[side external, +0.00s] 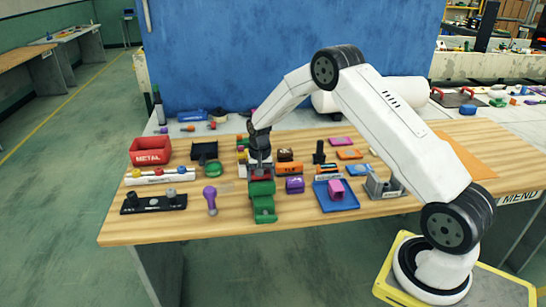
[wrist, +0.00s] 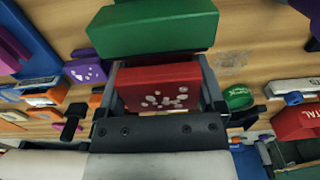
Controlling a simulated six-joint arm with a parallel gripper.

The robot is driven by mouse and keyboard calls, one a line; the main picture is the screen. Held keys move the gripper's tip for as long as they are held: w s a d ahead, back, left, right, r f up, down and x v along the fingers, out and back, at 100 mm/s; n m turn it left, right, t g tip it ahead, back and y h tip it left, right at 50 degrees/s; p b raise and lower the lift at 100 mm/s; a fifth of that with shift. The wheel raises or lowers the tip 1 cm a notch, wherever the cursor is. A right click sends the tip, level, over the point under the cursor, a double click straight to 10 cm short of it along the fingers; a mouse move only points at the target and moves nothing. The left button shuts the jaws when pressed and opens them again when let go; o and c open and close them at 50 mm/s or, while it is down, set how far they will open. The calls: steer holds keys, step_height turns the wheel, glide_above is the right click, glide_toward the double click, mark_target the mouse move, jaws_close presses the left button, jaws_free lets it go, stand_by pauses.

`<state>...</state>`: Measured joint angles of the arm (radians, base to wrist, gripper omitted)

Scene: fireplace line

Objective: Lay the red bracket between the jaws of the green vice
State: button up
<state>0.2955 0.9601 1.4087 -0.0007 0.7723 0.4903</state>
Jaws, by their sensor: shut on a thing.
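The red bracket (wrist: 158,86) is a red block with pale spots on its face in the wrist view. My gripper (wrist: 160,88) is shut on it, with one dark finger at each side. The green vice (side external: 263,205) stands near the front of the table in the side view. One green part of it (wrist: 150,27) shows just beyond the bracket in the wrist view. In the side view my gripper (side external: 260,168) is over the back part of the vice, and only a little red shows there. I cannot tell whether the bracket touches the vice.
A purple-handled tool (side external: 210,200) and a black rack (side external: 153,203) lie left of the vice. A purple block (side external: 295,185) and a blue tray (side external: 347,203) are to its right. A red METAL bin (side external: 150,150) stands at the back left. The front table edge is clear.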

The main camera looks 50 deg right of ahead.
steer(key=shift+f, duration=0.45)
steer(key=o, duration=1)
steer(key=shift+o, duration=0.2)
steer(key=shift+r, duration=0.1)
steer(key=shift+r, duration=2.35)
steer(key=shift+r, duration=0.1)
steer(key=shift+r, duration=3.85)
steer(key=shift+s+a, duration=0.1)
